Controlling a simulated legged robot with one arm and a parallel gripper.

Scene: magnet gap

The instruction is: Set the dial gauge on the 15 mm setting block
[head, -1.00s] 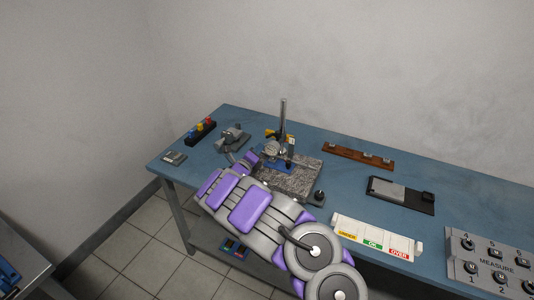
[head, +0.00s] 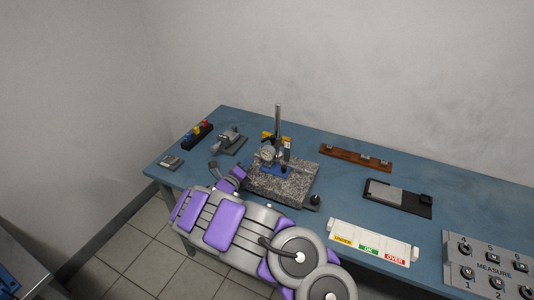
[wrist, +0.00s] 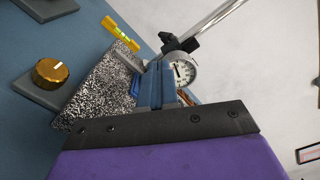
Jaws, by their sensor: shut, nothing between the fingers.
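The dial gauge (head: 267,154) is held on an upright post (head: 278,122) over a speckled granite base (head: 262,187). Its white face (wrist: 184,71) shows in the wrist view, just beyond my fingers. A blue piece (head: 275,170) is on the granite under the gauge. Several small metal blocks sit on a brown wooden rack (head: 345,155) to the right; I cannot read which is 15 mm. My gripper (wrist: 156,84) is shut and empty, close to the stand.
A gold knob on a dark plate (wrist: 52,74) is left in the wrist view. A grey device (head: 229,139) and a colored-peg holder (head: 198,133) stand left. A dark tray (head: 398,197), a verdict strip (head: 372,243) and a MEASURE panel (head: 490,268) are right. Bench space between is clear.

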